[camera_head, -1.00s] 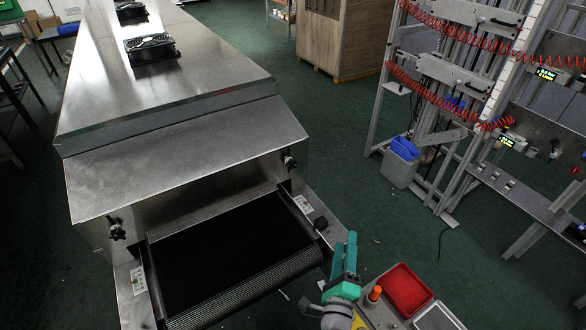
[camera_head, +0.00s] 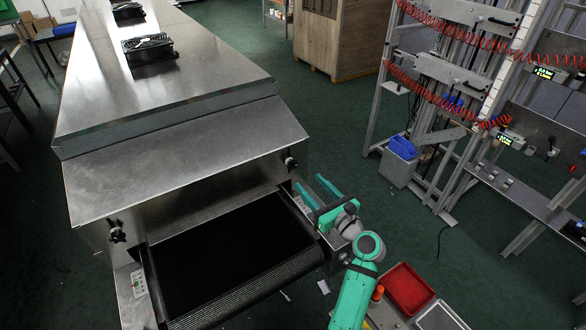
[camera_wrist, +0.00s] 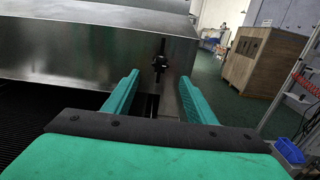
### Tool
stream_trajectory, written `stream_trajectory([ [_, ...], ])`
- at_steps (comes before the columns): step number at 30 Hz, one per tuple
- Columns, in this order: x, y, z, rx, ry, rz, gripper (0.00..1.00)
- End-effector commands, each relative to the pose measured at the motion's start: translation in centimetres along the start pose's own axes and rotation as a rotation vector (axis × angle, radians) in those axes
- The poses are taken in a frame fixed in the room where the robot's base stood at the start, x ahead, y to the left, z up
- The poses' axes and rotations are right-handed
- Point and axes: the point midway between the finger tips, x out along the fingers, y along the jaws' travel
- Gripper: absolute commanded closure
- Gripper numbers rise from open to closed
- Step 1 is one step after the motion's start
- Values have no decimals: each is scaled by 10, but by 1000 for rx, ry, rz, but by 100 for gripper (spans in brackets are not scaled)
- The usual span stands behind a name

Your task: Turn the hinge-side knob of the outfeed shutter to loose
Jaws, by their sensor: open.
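The dryer's outfeed end has a dark star-shaped knob on each side of its opening. One knob (camera_head: 117,231) is at the left. The other knob (camera_head: 290,162) is at the right, and it also shows upright on its bracket in the wrist view (camera_wrist: 160,62). I cannot tell from the frames which side is the hinge side. The metal shutter panel (camera_head: 215,190) spans the opening between them. My gripper (camera_head: 309,180) is open and empty, just below and right of the right knob. In the wrist view its teal fingers (camera_wrist: 158,79) point toward that knob, apart from it.
A black mesh belt (camera_head: 230,250) runs out of the opening, with side rails beside it. A red tray (camera_head: 406,288) sits low at the right. A metal rack with red coiled hoses (camera_head: 440,75) and a grey bin (camera_head: 398,168) stand further right.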

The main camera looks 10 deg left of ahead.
Motion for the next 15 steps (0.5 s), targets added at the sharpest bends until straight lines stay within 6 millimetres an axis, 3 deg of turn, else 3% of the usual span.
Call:
stream_trajectory([
  [15, 83, 0, 0, -4, 1, -1, 49],
])
